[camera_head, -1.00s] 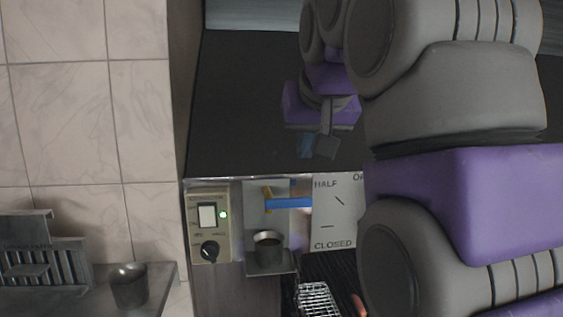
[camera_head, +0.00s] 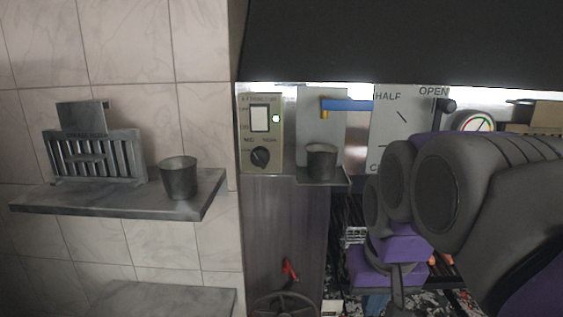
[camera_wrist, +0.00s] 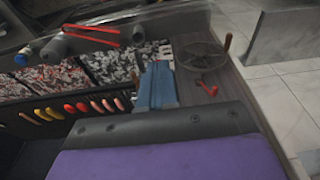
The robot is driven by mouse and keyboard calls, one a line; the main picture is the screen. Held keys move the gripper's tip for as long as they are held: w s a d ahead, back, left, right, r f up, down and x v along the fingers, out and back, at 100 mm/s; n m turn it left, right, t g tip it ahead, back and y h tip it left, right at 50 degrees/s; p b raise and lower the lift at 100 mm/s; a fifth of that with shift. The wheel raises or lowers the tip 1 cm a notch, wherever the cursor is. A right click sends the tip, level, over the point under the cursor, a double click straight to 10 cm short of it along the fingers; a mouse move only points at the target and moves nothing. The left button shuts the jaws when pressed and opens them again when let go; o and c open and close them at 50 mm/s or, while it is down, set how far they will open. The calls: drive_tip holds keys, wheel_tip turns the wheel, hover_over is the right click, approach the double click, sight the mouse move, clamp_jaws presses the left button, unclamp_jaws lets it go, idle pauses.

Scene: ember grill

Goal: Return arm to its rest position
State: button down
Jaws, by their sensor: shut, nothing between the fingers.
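My gripper (camera_head: 377,303) hangs low at the right of the head view, in front of the grill opening, with my purple and grey arm folded above it. Its blue fingers are cut by the lower edge. In the wrist view my gripper (camera_wrist: 157,84) shows its two blue fingers side by side, shut and empty. They touch nothing that I can see. The fingers point toward the ash-strewn coal bed (camera_wrist: 118,65) and stand left of a handwheel (camera_wrist: 203,56).
A blue lever (camera_head: 348,104) crosses beside the HALF/OPEN plate (camera_head: 400,118). A metal cup (camera_head: 321,160) sits on a small bracket. Another cup (camera_head: 179,178) stands on the left wall shelf (camera_head: 110,200). A switch panel (camera_head: 261,133) shows a green light. Tiled floor (camera_wrist: 295,95) lies clear at right.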

drive_tip(key=s+f+g+b, duration=0.2)
drive_tip(key=s+f+b, duration=0.1)
drive_tip(key=s+f, duration=0.6)
drive_tip(key=s+f+g+b, duration=0.2)
drive_tip(key=s+f, duration=0.8)
drive_tip(key=f, duration=0.7)
drive_tip(key=shift+b, duration=0.85)
